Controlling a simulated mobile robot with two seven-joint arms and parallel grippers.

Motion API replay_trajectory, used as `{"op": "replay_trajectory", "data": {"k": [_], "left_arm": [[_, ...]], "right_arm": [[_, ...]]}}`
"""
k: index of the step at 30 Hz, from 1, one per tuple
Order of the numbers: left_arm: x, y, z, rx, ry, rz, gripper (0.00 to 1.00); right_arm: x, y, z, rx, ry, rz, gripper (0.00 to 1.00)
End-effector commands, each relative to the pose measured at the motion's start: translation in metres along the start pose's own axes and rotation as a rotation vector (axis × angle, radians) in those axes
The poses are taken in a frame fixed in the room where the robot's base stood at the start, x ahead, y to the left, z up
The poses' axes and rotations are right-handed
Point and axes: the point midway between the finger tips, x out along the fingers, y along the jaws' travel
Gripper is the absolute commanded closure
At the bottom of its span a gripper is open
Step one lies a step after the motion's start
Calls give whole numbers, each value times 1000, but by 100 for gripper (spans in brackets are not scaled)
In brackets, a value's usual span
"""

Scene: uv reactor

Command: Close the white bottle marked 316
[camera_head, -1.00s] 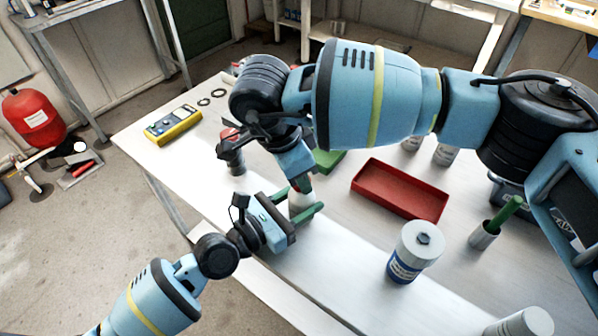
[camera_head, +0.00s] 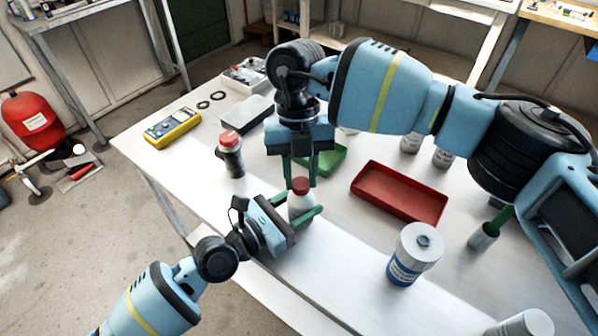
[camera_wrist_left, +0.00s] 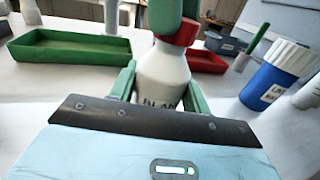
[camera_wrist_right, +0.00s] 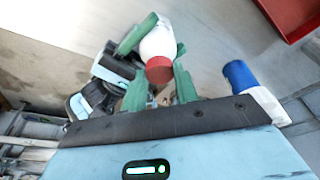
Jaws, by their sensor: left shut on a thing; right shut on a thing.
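The white bottle (camera_head: 300,205) stands upright near the table's front edge. It also shows in the left wrist view (camera_wrist_left: 162,78), where its lettering is only partly readable and I cannot make out 316. My left gripper (camera_head: 302,208) is shut around the bottle's body, one green finger on each side. A red cap (camera_head: 300,185) sits at the bottle's top; whether it is threaded on I cannot tell. My right gripper (camera_head: 300,180) points down from above, shut on the red cap. The cap also shows between its fingers in the right wrist view (camera_wrist_right: 160,70).
A green tray (camera_head: 322,161) lies behind the bottle and a red tray (camera_head: 400,195) to its right. A blue-and-white jar (camera_head: 413,255) stands at the front right. A dark bottle with a red top (camera_head: 230,155) and a yellow meter (camera_head: 172,130) are to the left.

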Motion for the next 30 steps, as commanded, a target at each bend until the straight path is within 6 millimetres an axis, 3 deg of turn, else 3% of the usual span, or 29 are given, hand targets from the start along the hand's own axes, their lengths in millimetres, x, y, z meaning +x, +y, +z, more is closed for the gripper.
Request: {"op": "replay_trajectory", "data": {"k": [15,30], "left_arm": [[0,0,-1,-1,2,1,100],[0,0,-1,-1,2,1,100]], "right_arm": [[1,-6,-2,798,-1,222,91],[3,-6,-6,1453,-3,403,91]]}}
